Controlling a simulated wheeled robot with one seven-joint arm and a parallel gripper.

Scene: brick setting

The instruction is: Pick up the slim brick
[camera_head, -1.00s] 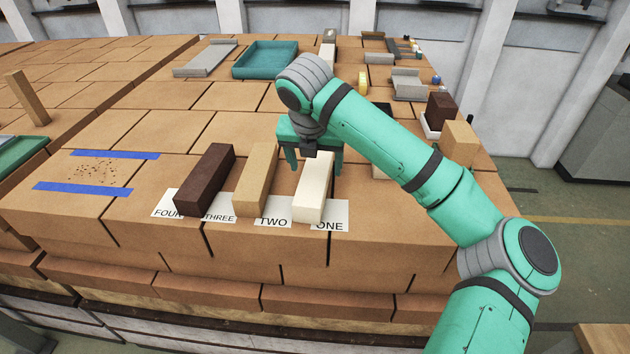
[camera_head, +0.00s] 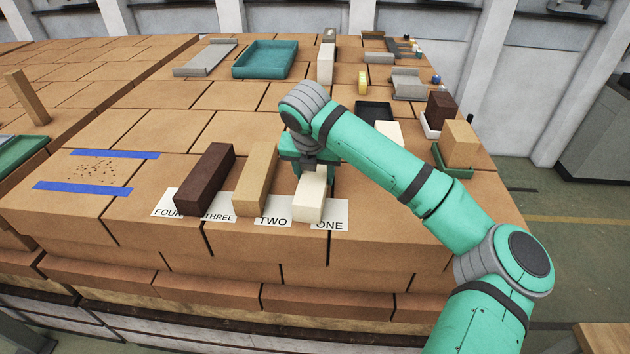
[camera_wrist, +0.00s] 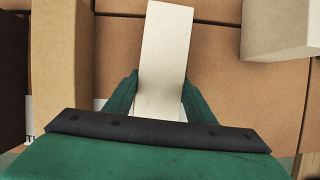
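A slim white brick (camera_head: 312,200) lies at the front of the brick surface, by the paper labels TWO and ONE; it also shows in the wrist view (camera_wrist: 165,45). My gripper (camera_head: 309,175) is low over its rear part. In the wrist view the green fingers of my gripper (camera_wrist: 160,98) stand on both sides of the brick, very close to it. Whether they touch it, I cannot tell. A tan brick (camera_head: 255,180) and a dark brown brick (camera_head: 205,180) lie to its left; the tan one also shows in the wrist view (camera_wrist: 60,60).
A cream block (camera_head: 388,133) stands to the right, partly behind my arm. Blue tape strips (camera_head: 82,189) lie at the left. A teal tray (camera_head: 265,60) is at the back. The middle of the surface is clear.

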